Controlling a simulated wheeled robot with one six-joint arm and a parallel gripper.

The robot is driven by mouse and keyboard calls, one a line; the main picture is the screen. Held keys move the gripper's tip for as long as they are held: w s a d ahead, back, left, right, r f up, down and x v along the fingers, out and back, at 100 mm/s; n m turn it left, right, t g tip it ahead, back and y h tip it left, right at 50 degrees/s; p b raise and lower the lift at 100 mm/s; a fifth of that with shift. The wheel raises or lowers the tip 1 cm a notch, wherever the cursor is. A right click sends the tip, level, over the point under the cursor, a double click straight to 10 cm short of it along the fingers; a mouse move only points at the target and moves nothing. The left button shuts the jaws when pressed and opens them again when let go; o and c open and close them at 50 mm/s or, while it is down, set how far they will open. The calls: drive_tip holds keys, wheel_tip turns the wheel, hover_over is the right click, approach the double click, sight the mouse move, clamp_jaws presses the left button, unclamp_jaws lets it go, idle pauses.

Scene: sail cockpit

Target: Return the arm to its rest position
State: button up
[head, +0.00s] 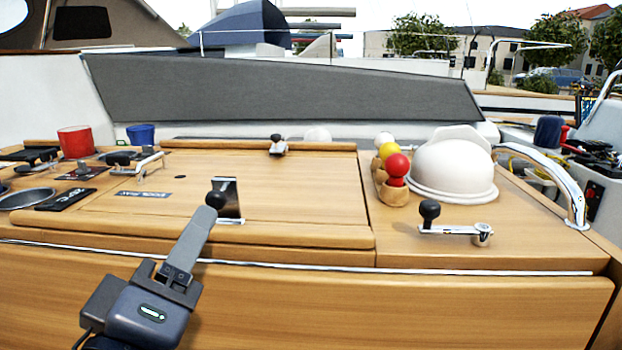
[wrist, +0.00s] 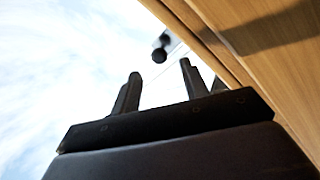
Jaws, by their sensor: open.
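My gripper (head: 203,216) is in front of the wooden cockpit panel at left of centre in the head view, its fingers pointing up and away. In the wrist view my gripper (wrist: 159,72) has its two dark fingers apart with nothing held between them. A black-knobbed lever (head: 216,200) appears right at the fingertips in the head view. In the wrist view a black knob (wrist: 160,54) shows beyond the gap between the fingers, apart from them. Most of my arm is out of frame.
The wooden top holds a white dome (head: 453,168), red and yellow balls in a holder (head: 400,192), and a winch handle (head: 456,232) at right. A red cup (head: 75,142) and a blue cup (head: 141,134) stand at left.

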sight(210, 200)
drive_tip(key=x, duration=0.5)
drive_tip(key=shift+w+b, duration=0.15)
drive_tip(key=shift+b, duration=0.15)
drive_tip(key=p+v, duration=0.2)
drive_tip(key=v, duration=0.9)
drive_tip(key=b+x, duration=0.2)
drive_tip(key=x, duration=0.9)
drive_tip(key=shift+d, duration=0.1)
drive_tip(key=shift+r+p, duration=0.45)
drive_tip(key=shift+p, duration=0.3)
drive_tip(key=g+p, duration=0.2)
drive_tip(key=p, duration=0.2)
drive_tip(key=w+r+g+p, duration=0.1)
drive_tip(key=p, duration=0.2)
drive_tip(key=shift+w+g+y+p, duration=0.1)
drive_tip(key=shift+g+y+p, duration=0.2)
drive_tip(key=shift+g+p, duration=0.1)
drive_tip(key=shift+w+r+g+p, duration=0.2)
drive_tip(key=shift+g+p, duration=0.3)
drive_tip(key=shift+p, duration=0.55)
drive_tip(key=shift+w+f+g+p, duration=0.15)
drive_tip(key=shift+g+p, duration=0.15)
drive_tip(key=shift+p, duration=0.2)
